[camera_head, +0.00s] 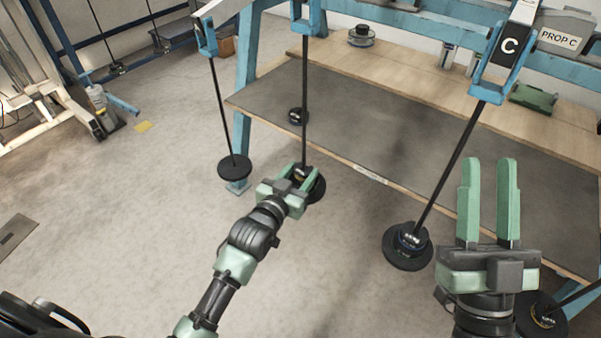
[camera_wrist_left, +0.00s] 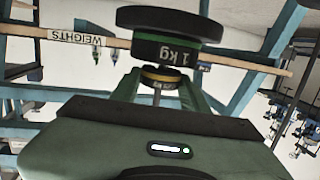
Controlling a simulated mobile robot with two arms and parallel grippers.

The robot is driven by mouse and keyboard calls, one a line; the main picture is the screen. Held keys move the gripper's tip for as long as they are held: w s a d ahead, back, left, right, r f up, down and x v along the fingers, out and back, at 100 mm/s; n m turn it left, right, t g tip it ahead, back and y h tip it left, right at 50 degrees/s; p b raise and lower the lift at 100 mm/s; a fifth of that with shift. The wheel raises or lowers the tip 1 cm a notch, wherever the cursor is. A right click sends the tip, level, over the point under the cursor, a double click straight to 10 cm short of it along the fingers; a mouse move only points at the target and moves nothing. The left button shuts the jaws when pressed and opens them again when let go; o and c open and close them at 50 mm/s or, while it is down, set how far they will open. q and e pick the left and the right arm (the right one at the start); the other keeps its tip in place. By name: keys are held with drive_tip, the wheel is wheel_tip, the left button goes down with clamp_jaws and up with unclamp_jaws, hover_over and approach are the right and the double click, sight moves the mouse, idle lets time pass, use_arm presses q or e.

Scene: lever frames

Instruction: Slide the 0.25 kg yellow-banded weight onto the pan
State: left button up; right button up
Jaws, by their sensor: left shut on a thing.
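The yellow-banded weight (camera_wrist_left: 162,76) is between the fingers of my left gripper (camera_head: 298,172), which is shut on it. In the left wrist view, which looks upside down, it is beside a green-banded 1 kg weight (camera_wrist_left: 165,52) on the black pan (camera_wrist_left: 170,21). I cannot tell whether the two weights touch. A thin rod (camera_wrist_left: 157,98) lines up with the weights. In the head view the pan (camera_head: 318,190) hangs from the middle rod (camera_head: 305,90), partly hidden by my gripper. My right gripper (camera_head: 489,165) is open and empty at the right.
Other hanging pans are at the left (camera_head: 235,168), right (camera_head: 405,258) and lower right (camera_head: 540,318). A workbench with a dark mat (camera_head: 400,130) lies behind the rods. A small dark weight (camera_head: 298,116) shows at the mat's left.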

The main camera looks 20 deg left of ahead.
use_arm(q)
drive_tip(key=shift+f, duration=0.4)
idle(0.3)
drive_tip(key=o, duration=1.4)
